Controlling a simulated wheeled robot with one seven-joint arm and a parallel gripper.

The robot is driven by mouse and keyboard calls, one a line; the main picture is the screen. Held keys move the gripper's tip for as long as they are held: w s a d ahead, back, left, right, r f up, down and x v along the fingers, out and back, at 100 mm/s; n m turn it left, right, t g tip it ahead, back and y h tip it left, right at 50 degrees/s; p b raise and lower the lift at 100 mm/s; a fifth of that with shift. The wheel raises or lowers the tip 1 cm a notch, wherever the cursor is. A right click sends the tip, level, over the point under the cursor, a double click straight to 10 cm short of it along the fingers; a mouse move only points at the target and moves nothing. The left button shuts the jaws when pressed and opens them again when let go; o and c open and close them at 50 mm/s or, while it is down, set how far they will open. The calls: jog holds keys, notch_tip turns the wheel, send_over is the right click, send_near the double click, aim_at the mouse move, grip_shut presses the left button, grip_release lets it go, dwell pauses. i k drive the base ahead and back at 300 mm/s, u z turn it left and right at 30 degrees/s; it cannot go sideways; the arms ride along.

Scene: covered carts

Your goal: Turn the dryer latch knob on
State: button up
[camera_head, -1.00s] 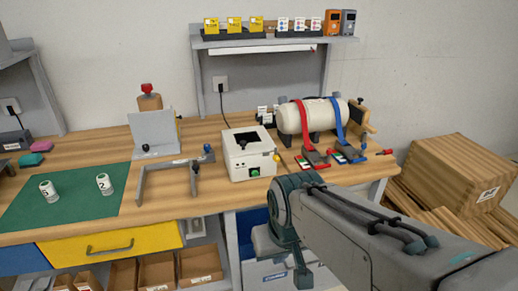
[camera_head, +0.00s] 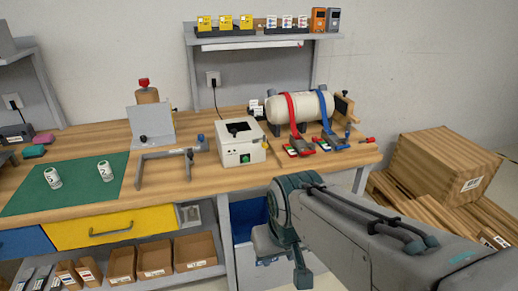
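A white box-shaped device (camera_head: 245,155) stands on the bench near its front edge, right of centre. It has a dark square on top, a green button on its front and small knob-like parts at its upper right. No label readable here says which thing is the dryer or which part is the latch knob. A cream cylinder (camera_head: 273,109) with red and blue straps lies behind it to the right. My gripper (camera_head: 285,265) hangs in front of the bench, below the tabletop and apart from the device. Its fingers are too unclear to show their opening.
The wooden bench (camera_head: 215,182) carries a grey bracket (camera_head: 140,172), a green mat (camera_head: 75,197) with two white containers, and an upright grey plate (camera_head: 150,122). Wooden crates (camera_head: 440,165) stand at the right. Cardboard bins (camera_head: 195,250) sit under the bench.

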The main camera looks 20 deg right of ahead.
aim_at(264, 145)
jog(key=k, duration=1)
jog(key=u, duration=0.8)
jog(key=i, duration=1.7)
jog(key=z, duration=0.65)
jog(key=i, duration=0.45)
jog(key=z, duration=0.3)
